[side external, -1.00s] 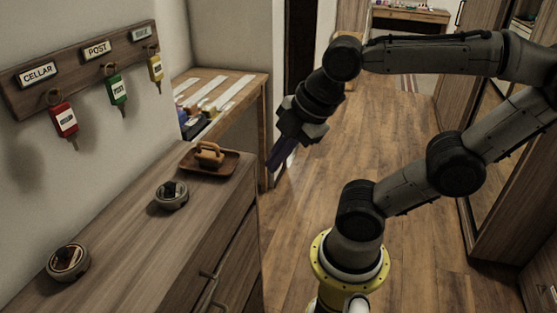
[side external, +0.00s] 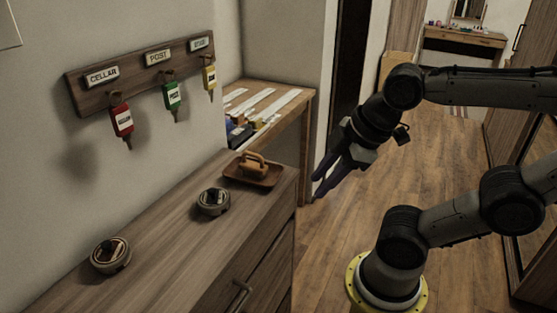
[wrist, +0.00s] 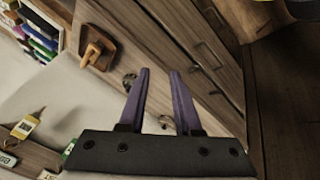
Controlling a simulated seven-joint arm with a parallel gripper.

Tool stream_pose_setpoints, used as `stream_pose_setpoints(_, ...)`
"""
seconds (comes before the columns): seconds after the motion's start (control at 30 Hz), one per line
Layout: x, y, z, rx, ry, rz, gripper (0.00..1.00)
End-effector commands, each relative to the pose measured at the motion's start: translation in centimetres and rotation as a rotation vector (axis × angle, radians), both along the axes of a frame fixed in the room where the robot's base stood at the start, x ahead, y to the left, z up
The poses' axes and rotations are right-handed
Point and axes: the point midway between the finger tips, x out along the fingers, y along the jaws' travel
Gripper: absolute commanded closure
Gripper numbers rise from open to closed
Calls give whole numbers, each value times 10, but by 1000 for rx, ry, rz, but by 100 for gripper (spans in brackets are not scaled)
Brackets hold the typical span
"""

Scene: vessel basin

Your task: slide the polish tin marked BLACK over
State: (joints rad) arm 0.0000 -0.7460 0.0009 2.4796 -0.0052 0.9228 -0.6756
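Two small round polish tins stand apart on the wooden chest top. The nearer tin (side external: 110,256) is at the front left and the farther tin (side external: 213,201) is nearer the tray. Both have dark and brownish tops; their markings are too small to read, so I cannot tell which is BLACK. The wrist view shows one tin (wrist: 129,82) partly behind a finger and another tin (wrist: 165,121) between the fingers, well beyond them. My gripper (side external: 318,188) is in the air right of the chest, its purple fingers apart and empty; they also show in the wrist view (wrist: 160,72).
A wooden tray (side external: 274,182) with a handled brush (side external: 252,163) sits at the chest's far end. A wall rack (side external: 140,75) holds red, green and yellow key tags. A side table (side external: 300,98) stands behind. The chest top between the tins is clear.

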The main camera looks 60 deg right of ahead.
Motion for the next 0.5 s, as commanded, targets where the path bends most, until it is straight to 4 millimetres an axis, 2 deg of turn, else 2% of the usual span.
stream_pose_setpoints(0.03,0,0,0,-2,0,4,57)
stream_pose_setpoints(0.2,-4,0,-1,-47,19,93,26)
stream_pose_setpoints(0.27,-3,0,7,-82,19,160,15)
stream_pose_setpoints(0.33,3,0,23,-133,20,260,3)
stream_pose_setpoints(0.37,7,0,30,-156,28,309,0)
stream_pose_setpoints(0.5,37,2,63,-252,81,542,0)
